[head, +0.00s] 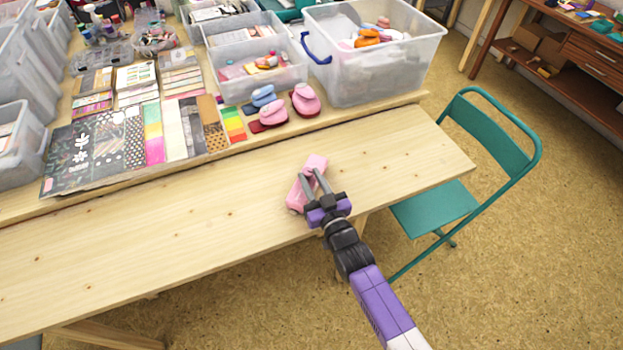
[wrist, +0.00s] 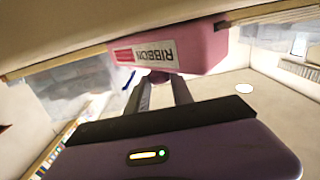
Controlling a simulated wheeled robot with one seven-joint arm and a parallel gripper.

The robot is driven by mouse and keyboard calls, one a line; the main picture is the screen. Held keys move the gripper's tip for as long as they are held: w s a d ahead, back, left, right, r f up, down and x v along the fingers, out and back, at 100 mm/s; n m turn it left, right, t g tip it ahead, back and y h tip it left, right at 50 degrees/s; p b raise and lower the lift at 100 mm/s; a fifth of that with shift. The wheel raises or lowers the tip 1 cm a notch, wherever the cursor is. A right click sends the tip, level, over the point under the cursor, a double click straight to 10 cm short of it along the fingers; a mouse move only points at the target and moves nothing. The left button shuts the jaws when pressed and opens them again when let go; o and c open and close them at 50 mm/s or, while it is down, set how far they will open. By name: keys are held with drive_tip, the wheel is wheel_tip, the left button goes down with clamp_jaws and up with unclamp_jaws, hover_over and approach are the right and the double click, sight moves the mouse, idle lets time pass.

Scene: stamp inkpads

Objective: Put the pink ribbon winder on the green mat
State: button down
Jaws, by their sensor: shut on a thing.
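In the wrist view the winder (wrist: 200,50) shows a "RIBBON" label beyond the fingers (wrist: 160,80). I cannot tell whether it touches the tabletop or is just above it. I cannot make out a green mat for certain in either view.
The tabletop (head: 150,240) is clear to the left of my gripper. Behind it stand pink and blue stampers (head: 305,98), patterned sheets (head: 90,150) and clear plastic bins (head: 375,80). A teal folding chair (head: 435,210) stands at the right end.

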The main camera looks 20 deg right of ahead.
drive_tip(key=shift+f, duration=0.15)
drive_tip(key=c, duration=1.1)
unclamp_jaws()
drive_tip(key=shift+r, duration=0.2)
drive_tip(key=s, duration=1.2)
